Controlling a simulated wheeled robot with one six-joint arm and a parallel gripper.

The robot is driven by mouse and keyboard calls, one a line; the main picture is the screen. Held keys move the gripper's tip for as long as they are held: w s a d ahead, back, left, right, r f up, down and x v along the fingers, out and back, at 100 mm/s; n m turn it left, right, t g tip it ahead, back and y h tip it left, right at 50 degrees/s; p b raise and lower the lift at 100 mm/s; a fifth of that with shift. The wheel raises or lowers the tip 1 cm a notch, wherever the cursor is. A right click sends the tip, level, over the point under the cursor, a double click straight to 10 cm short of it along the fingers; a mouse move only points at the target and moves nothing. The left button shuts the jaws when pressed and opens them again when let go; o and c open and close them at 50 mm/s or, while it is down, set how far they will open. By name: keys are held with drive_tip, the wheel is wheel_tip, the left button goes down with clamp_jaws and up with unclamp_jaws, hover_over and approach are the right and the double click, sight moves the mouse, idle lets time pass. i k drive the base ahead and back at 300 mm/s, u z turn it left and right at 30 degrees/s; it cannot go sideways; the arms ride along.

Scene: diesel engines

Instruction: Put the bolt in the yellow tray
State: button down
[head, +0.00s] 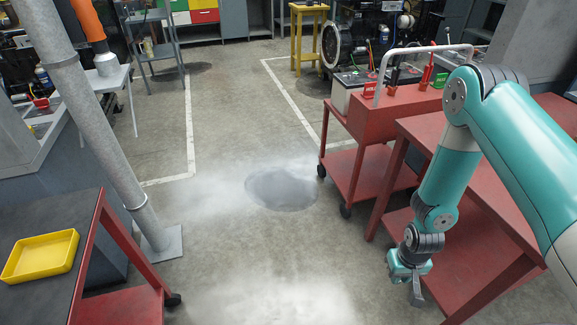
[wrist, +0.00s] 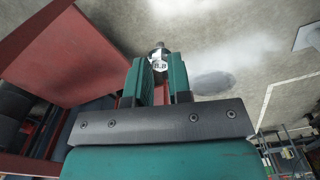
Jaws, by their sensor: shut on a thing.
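The yellow tray (head: 41,255) sits on the dark-topped red table at the left of the head view and looks empty. My gripper (head: 414,290) hangs low at the right of the head view, beside a red table and above the floor, far from the tray. In the wrist view my gripper (wrist: 163,82) is shut on the bolt (wrist: 159,62). I cannot make out the bolt in the head view.
A red cart (head: 385,115) and a red table (head: 455,135) stand at the right. A grey pillar (head: 95,120) rises just behind the dark-topped table (head: 40,215). The concrete floor between the two sides is open, with a dark round patch (head: 281,188).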

sight(60, 254)
drive_tip(key=i, duration=1.05)
drive_tip(key=u, duration=2.9)
